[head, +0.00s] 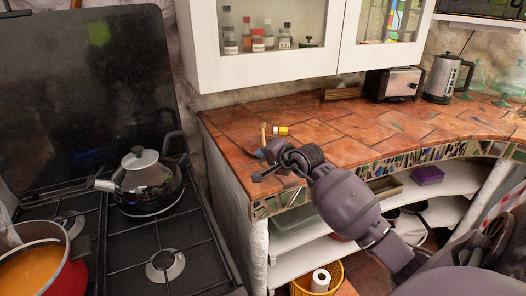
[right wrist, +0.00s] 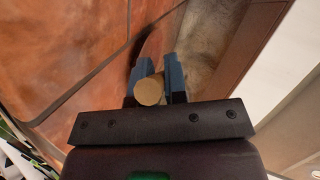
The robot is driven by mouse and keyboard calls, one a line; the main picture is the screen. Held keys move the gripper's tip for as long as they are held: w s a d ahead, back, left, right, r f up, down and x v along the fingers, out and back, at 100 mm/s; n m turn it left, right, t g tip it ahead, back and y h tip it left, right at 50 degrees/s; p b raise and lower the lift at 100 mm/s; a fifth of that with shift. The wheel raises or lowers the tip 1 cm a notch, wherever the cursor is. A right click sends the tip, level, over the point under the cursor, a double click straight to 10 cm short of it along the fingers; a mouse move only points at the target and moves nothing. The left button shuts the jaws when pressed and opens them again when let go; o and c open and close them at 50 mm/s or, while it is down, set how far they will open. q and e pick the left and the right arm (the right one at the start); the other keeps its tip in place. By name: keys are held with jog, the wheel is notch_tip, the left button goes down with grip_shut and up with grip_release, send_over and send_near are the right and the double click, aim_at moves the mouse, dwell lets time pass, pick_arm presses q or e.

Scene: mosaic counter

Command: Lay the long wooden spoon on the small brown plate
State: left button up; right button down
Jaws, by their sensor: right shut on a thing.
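My right gripper (head: 262,152) is over the near left part of the tiled counter. It is shut on the long wooden spoon (head: 263,132), of which only a short light-brown length shows above the fingers in the head view. In the right wrist view the round wooden end of the spoon (right wrist: 149,91) sits between the two blue-grey fingers (right wrist: 160,84). The rest of the spoon is hidden. I cannot make out the small brown plate in either view. My left gripper is not in view.
A small yellow and red item (head: 281,130) lies just behind the gripper. A toaster (head: 393,84) and a kettle (head: 446,78) stand at the back right. The stove with a kettle (head: 146,181) and a red pot (head: 70,277) is left. The middle of the counter (head: 345,130) is clear.

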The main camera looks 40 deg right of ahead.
jog(key=shift+f, duration=0.6)
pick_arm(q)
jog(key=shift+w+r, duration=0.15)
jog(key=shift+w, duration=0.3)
pick_arm(e)
jog(key=shift+f+b, duration=0.4)
jog(key=c, duration=1.1)
grip_release()
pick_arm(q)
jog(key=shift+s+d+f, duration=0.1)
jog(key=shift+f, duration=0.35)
